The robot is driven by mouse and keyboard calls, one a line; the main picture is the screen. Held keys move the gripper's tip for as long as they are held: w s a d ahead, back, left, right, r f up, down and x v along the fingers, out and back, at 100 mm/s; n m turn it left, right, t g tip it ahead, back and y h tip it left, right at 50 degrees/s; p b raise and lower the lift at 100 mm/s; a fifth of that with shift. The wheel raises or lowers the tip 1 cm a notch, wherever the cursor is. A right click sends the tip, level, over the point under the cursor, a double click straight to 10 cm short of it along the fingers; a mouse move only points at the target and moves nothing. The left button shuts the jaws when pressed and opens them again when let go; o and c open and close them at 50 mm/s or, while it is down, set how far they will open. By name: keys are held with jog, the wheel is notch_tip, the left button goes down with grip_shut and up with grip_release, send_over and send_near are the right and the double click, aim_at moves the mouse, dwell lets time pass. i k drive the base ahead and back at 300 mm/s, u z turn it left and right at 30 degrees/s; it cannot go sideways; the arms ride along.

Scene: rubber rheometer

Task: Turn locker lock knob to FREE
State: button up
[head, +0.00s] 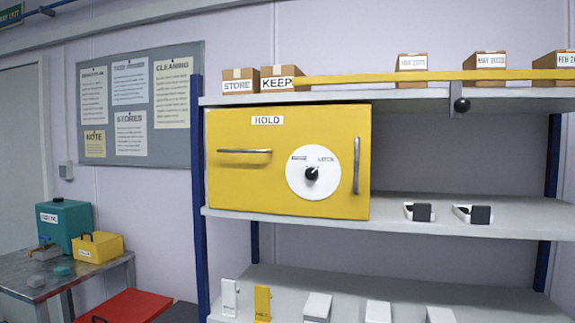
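The yellow locker (235,185) labelled HOLD stands on the middle shelf, its door facing me and shut. A round white dial plate (313,189) is on its front, right of centre. The black lock knob (312,173) sits at the middle of the plate. The word LOCK (327,160) is printed at the plate's upper right; a smaller mark at its upper left is too small to read. The knob's exact pointing direction is hard to tell. My gripper is not in view.
The locker has a horizontal handle (244,151) and a vertical handle (356,165). A yellow bar (400,77) with a black ball knob (462,105) runs along the upper shelf before several boxes. A metal table (20,275) with cases and a red box (125,305) stand at left.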

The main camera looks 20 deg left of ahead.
aim_at(311, 174)
jog(key=z, duration=0.95)
jog(key=i, duration=0.5)
jog(key=u, duration=2.25)
